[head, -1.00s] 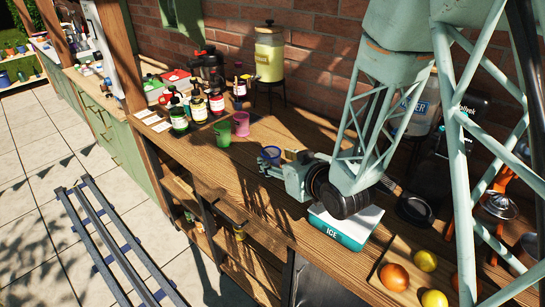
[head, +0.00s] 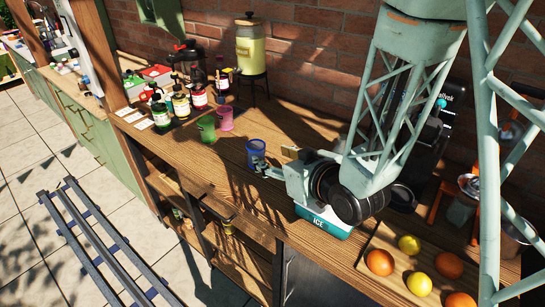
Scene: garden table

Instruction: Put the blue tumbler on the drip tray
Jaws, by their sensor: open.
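The blue tumbler (head: 256,149) stands upright on the wooden counter, right of a green tumbler (head: 207,129) and a pink tumbler (head: 225,118). My gripper (head: 273,164) is open, low over the counter, with its fingers pointing left. The fingers are just to the right and front of the blue tumbler and overlap its lower edge in the picture. I cannot tell whether they touch it, and nothing shows held between them.
Several bottles (head: 180,102) stand at the back left. An ICE box (head: 322,221) lies under my wrist. A board (head: 378,237) with oranges and lemons is at the front right. A brick wall runs behind. The counter left of the blue tumbler is partly clear.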

